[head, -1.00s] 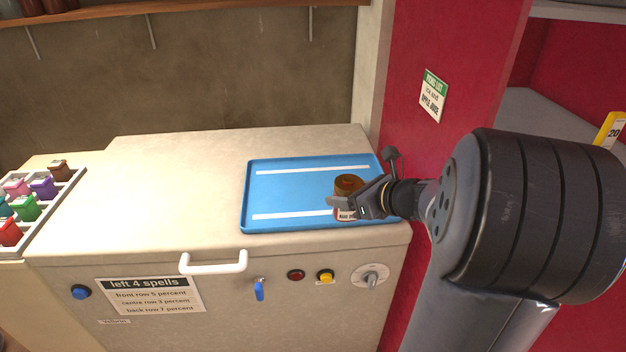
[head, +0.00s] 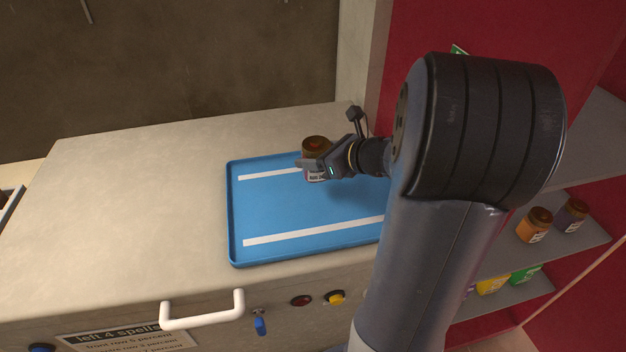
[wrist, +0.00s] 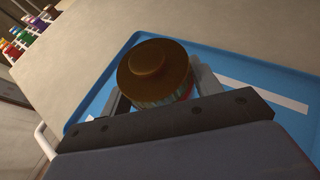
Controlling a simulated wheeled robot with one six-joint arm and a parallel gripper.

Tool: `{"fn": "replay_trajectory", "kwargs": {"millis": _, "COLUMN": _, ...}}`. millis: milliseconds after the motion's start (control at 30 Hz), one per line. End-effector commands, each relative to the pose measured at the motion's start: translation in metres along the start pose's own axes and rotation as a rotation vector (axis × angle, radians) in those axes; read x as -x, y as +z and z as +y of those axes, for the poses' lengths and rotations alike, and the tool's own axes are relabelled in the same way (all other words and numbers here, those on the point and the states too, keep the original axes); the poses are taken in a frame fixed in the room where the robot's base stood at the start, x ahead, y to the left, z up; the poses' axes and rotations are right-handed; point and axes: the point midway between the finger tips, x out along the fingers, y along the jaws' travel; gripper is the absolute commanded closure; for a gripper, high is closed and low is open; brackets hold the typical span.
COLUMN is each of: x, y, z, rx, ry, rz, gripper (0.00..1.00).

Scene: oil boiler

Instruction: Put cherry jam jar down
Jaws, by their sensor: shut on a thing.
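The jam jar (head: 316,146) has a brown lid, a dark body and a white label; its wording is too small to read. My gripper (head: 310,165) is shut on it at the back part of the blue tray (head: 300,212), by the rear white stripe. In the wrist view the jar's lid (wrist: 153,66) shows between the two fingers (wrist: 160,95), with the tray (wrist: 88,92) beneath. The jar looks about upright. I cannot tell whether its base touches the tray.
The tray lies on a beige boiler top (head: 150,190) with a white handle (head: 203,310) in front. Bare top lies left of the tray. A red wall (head: 410,50) stands at the right, with more jars (head: 534,226) on a grey shelf. Small coloured containers (wrist: 25,38) show in the wrist view.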

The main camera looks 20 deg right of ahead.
Motion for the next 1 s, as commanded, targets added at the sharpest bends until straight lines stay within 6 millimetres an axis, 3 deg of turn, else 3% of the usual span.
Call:
{"fn": "replay_trajectory", "kwargs": {"millis": 100, "x": -0.010, "y": -0.020, "z": 0.000, "rx": -0.004, "ry": 0.001, "rz": 0.000, "gripper": 0.76}}
{"fn": "replay_trajectory", "kwargs": {"millis": 500, "x": -0.029, "y": -0.059, "z": 0.000, "rx": -0.002, "ry": 0.000, "rz": -0.001, "gripper": 0.76}}
{"fn": "replay_trajectory", "kwargs": {"millis": 933, "x": -0.032, "y": -0.065, "z": 0.000, "rx": 0.001, "ry": -0.001, "rz": -0.002, "gripper": 0.76}}
{"fn": "replay_trajectory", "kwargs": {"millis": 967, "x": -0.031, "y": -0.065, "z": 0.000, "rx": 0.001, "ry": -0.001, "rz": -0.001, "gripper": 0.38}}
{"fn": "replay_trajectory", "kwargs": {"millis": 1000, "x": -0.031, "y": -0.064, "z": 0.000, "rx": 0.001, "ry": -0.001, "rz": -0.001, "gripper": 0.35}}
